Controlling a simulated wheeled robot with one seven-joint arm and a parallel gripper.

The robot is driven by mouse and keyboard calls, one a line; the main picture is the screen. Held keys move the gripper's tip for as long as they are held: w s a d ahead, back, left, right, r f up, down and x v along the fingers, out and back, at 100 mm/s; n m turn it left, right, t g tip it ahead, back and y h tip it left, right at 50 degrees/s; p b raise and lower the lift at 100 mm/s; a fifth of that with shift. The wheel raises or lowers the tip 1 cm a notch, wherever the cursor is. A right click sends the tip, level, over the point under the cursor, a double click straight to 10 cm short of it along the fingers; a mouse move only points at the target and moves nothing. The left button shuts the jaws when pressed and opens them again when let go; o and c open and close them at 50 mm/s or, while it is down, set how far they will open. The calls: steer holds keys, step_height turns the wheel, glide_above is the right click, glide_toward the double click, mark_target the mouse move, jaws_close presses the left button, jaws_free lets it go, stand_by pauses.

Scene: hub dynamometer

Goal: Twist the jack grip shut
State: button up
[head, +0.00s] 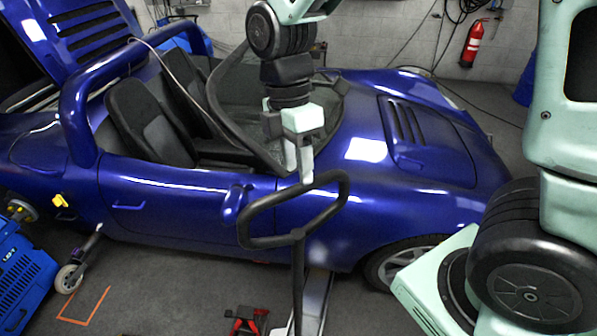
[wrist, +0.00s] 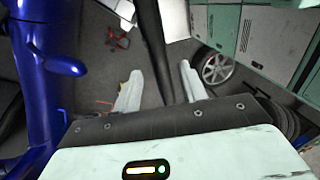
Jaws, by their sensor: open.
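The jack grip (head: 340,205) is a black loop on top of a black shaft (head: 298,275), standing in front of the blue car. My gripper (head: 305,170) hangs over the loop's upper edge, its pale fingers pointing down. In the wrist view, the two fingers of my gripper (wrist: 160,70) are apart, with a dark bar of the jack grip (wrist: 154,35) passing between them. Neither finger clearly touches the bar. The part of the bar nearest the palm is hidden at the gripper's dark edge.
The blue car (head: 180,210) stands close behind the grip. A silver jack beam (head: 315,300) and a red and black tool (head: 245,320) are on the floor. A blue machine (head: 20,275) stands at left. A red extinguisher (head: 473,43) hangs on the back wall.

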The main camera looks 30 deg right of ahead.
mark_target(299, 184)
steer(key=shift+s+f, duration=0.2)
steer(key=shift+f, duration=0.65)
steer(key=shift+s+f, duration=0.15)
steer(key=shift+f, duration=0.7)
jaws_close()
